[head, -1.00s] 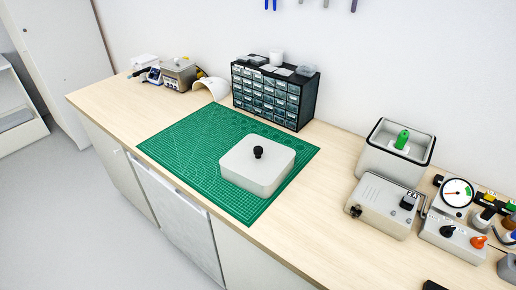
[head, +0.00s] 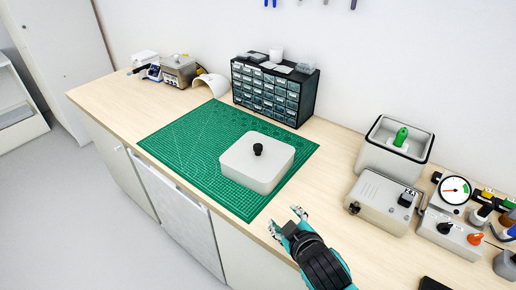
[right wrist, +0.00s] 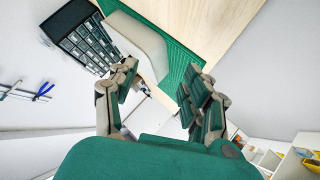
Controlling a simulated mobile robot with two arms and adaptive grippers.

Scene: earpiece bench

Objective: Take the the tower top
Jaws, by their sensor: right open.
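No piece is plainly marked as the tower top. A pale box with rounded corners (head: 262,172) sits on the green cutting mat (head: 195,150), and a small black knob-shaped piece (head: 258,149) stands upright on its lid. A bright green piece (head: 401,136) stands in an open grey bin (head: 392,162) at the right. My right gripper (head: 285,220) is open and empty, in front of the mat's near corner and apart from the box. In the right wrist view its spread fingers (right wrist: 158,80) show nothing between them. My left gripper is not in view.
A black drawer cabinet (head: 272,92) stands behind the mat. A grey case (head: 384,201) and a control box with knobs (head: 452,234) stand at the right. Soldering gear (head: 180,72) is at the far left. Bare bench lies between the mat and the case.

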